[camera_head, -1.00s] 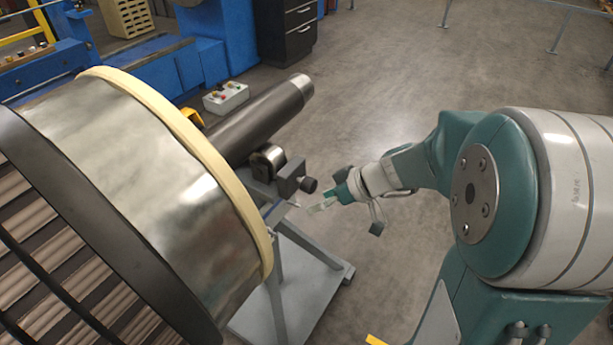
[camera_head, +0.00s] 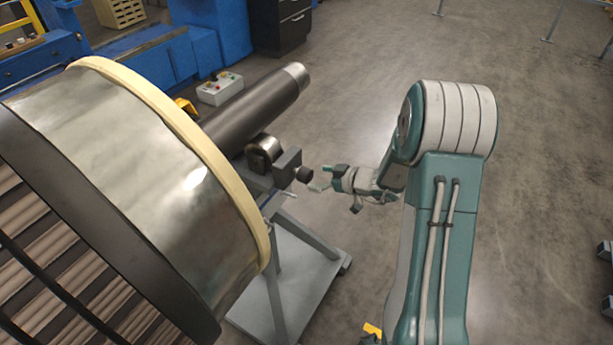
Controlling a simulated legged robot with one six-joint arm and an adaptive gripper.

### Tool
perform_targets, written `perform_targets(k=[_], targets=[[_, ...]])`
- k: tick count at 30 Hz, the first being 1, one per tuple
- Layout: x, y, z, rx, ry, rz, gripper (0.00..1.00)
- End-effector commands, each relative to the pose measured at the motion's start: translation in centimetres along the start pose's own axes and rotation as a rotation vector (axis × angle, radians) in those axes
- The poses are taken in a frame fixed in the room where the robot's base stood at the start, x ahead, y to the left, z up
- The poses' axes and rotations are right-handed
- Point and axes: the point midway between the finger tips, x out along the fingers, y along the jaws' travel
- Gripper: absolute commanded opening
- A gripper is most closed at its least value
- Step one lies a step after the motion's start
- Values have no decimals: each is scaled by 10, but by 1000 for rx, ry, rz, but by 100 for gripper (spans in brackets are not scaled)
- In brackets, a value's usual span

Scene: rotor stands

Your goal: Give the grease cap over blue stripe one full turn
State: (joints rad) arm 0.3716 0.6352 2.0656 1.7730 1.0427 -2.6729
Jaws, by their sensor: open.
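A dark round cap (camera_head: 304,174) sticks out of a dark grey block (camera_head: 287,167) beside the roller under the rotor shaft. I take it for the grease cap. A thin bluish line (camera_head: 269,199) shows on the stand below the block, but I cannot tell whether it is the blue stripe. My gripper (camera_head: 320,178) is open, just right of the cap, with its fingers pointing left towards it. The fingers look close to the cap; I cannot tell whether they touch it or reach around it.
The large rotor (camera_head: 150,140) with its cream rim fills the left side. Its dark shaft (camera_head: 250,113) rests above the grey stand (camera_head: 285,285). Blue machinery, a control box (camera_head: 220,88) and a dark cabinet stand behind.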

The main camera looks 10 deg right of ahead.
Motion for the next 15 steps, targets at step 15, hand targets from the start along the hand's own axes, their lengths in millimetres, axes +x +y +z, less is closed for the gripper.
perform_targets(k=[15], targets=[[41,0,0,0,-1,0,98]])
